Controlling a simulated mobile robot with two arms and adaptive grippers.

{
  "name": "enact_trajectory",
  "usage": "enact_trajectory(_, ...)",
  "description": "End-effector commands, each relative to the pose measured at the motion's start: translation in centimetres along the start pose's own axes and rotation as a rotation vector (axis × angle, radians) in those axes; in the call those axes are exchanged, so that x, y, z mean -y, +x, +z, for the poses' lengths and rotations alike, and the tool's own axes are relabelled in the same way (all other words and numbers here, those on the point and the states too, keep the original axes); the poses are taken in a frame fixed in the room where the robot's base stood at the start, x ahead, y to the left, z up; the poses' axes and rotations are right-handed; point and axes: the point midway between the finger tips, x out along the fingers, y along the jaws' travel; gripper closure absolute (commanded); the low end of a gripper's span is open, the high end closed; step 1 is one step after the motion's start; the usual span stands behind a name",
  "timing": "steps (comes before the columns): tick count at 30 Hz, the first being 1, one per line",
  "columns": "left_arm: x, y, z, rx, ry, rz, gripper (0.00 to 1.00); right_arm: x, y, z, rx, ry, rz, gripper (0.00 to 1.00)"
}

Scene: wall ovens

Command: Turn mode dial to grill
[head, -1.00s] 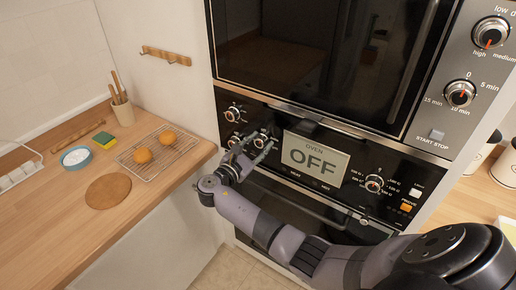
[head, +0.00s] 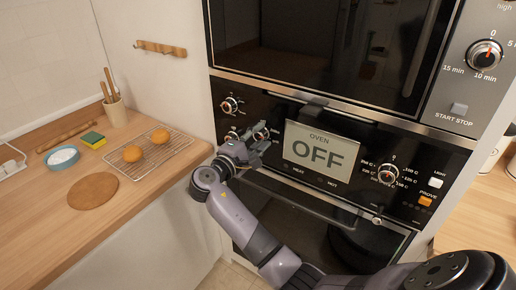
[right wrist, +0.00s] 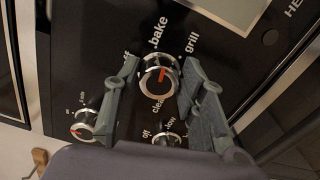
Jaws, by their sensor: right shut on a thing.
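The mode dial (right wrist: 160,75) is a round silver-rimmed knob with a red pointer, on the black oven panel. Printed labels around it include bake, grill and clean; the pointer's exact setting is hard to tell. It also shows in the head view (head: 262,131), partly covered by my gripper. My right gripper (right wrist: 160,88) has one finger on each side of the dial and is shut on it. In the head view my right gripper (head: 258,147) reaches the panel left of the display. My left gripper is out of view.
The oven display (head: 319,152) reads OFF. Two other knobs (head: 231,104) (head: 231,137) sit left of the dial, and a temperature knob (head: 387,174) sits to the right. The oven handle (head: 300,198) runs below the panel. A counter with a wire rack (head: 150,157) is at left.

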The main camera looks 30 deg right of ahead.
Motion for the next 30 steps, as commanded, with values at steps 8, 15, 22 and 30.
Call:
enact_trajectory(8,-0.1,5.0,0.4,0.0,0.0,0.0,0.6,1.0,-0.1,-0.2,0.0,0.263,-0.002,0.9)
enact_trajectory(15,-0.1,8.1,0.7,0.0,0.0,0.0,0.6,1.0,0.0,-0.2,0.001,0.462,-0.004,0.9)
enact_trajectory(22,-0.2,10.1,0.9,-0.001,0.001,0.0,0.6,0.9,0.0,-0.2,0.0,0.6,-0.004,0.9)
enact_trajectory(30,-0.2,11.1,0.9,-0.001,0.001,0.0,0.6,0.7,0.0,-0.2,0.002,0.681,-0.005,0.9)
